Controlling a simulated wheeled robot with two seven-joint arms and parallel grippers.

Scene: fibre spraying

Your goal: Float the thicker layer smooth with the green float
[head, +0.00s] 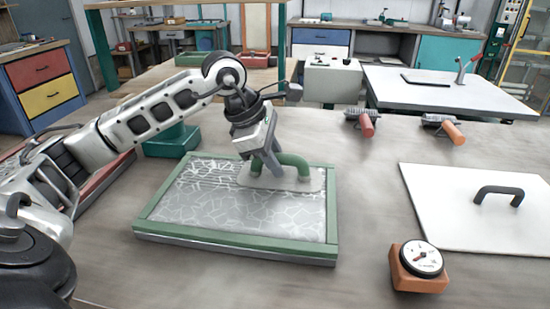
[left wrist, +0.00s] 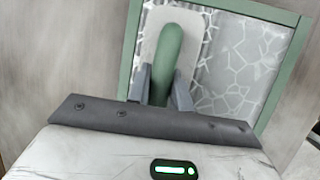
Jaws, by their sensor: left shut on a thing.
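A green-framed tray (head: 235,240) lies on the table in the middle of the head view. It holds a grey layer (head: 200,200) with pale crack-like lines across much of its surface. The green float (head: 296,163) has an arched green handle on a flat pale plate, and it sits on the layer near the tray's far right part. My left gripper (head: 270,165) is shut on the float's handle. In the left wrist view the handle (left wrist: 167,55) stands between the two fingers (left wrist: 160,88). The layer's far right strip is partly hidden by the float. My right gripper is not in view.
A white board (head: 455,220) with a dark handle lies at the right. A dial gauge on an orange block (head: 418,265) stands at the front right. Two rollers with orange handles (head: 367,125) lie behind. A teal box (head: 172,141) stands behind the tray. Bare table surrounds the tray's right side.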

